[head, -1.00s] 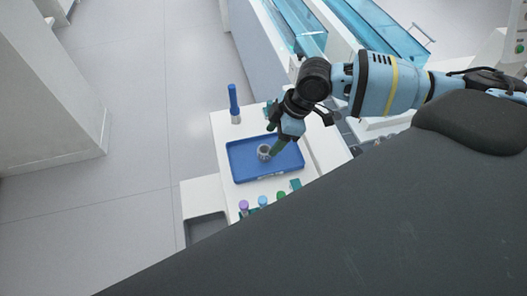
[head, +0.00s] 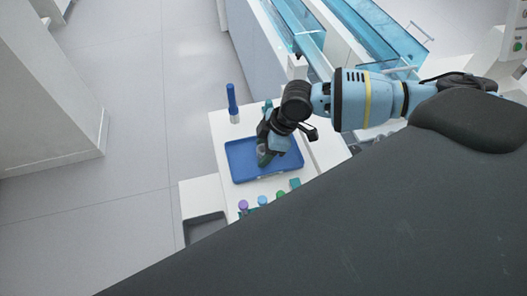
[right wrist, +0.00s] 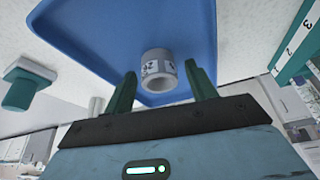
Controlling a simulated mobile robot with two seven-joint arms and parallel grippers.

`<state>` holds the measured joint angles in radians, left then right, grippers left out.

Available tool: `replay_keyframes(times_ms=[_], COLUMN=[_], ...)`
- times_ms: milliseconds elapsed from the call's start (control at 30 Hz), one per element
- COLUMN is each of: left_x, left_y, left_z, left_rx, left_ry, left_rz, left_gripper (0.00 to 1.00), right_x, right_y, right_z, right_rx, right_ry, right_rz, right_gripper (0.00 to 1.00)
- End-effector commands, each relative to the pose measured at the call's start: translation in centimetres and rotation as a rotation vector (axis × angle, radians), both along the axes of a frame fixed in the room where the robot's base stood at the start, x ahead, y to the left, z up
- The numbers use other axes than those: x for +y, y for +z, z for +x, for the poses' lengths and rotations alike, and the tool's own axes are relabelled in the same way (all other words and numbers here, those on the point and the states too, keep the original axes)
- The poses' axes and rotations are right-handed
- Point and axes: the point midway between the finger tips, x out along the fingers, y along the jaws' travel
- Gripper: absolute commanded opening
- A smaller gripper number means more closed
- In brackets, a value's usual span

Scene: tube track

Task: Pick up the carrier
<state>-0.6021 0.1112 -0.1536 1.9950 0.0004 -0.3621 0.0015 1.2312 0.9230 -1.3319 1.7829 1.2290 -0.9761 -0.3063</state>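The carrier (right wrist: 157,64) is a small grey-white hollow cylinder with a dark printed code on its side. It is on the blue tray (head: 237,172), whose flat surface also fills the upper middle of the right wrist view (right wrist: 85,28). My right gripper (right wrist: 161,78) is open, with one green finger on each side of the carrier and a visible gap on both sides. In the head view the right gripper (head: 264,155) is low over the tray and hides most of the carrier. My left gripper is not in view.
A blue upright cylinder (head: 232,99) stands behind the tray on the white table. Tubes with purple (head: 243,204), blue (head: 264,200) and green (head: 281,195) caps line the front. The floor at left is clear.

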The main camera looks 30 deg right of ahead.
Motion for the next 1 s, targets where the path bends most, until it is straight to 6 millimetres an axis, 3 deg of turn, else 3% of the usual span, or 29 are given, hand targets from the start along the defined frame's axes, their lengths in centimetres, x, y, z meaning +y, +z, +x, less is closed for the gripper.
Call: replay_keyframes(times_ms=[33, 233, 567, 1000], left_x=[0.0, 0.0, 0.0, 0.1], left_y=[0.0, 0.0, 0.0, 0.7], left_z=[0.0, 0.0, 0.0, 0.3], left_rx=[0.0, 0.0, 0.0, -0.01], left_ry=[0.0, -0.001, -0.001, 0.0], left_rz=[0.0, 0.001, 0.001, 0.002], left_gripper=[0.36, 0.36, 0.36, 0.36], right_x=[0.0, 0.0, 0.0, 0.0], right_y=[0.0, 0.0, 0.4, 7.7], right_z=[0.0, 0.0, 0.0, 0.1], right_rx=[0.0, 0.0, -0.001, -0.005], right_ry=[0.0, 0.0, 0.0, 0.0], right_rz=[0.0, 0.0, 0.0, 0.0], right_gripper=[0.49, 0.23, 0.23, 0.23])
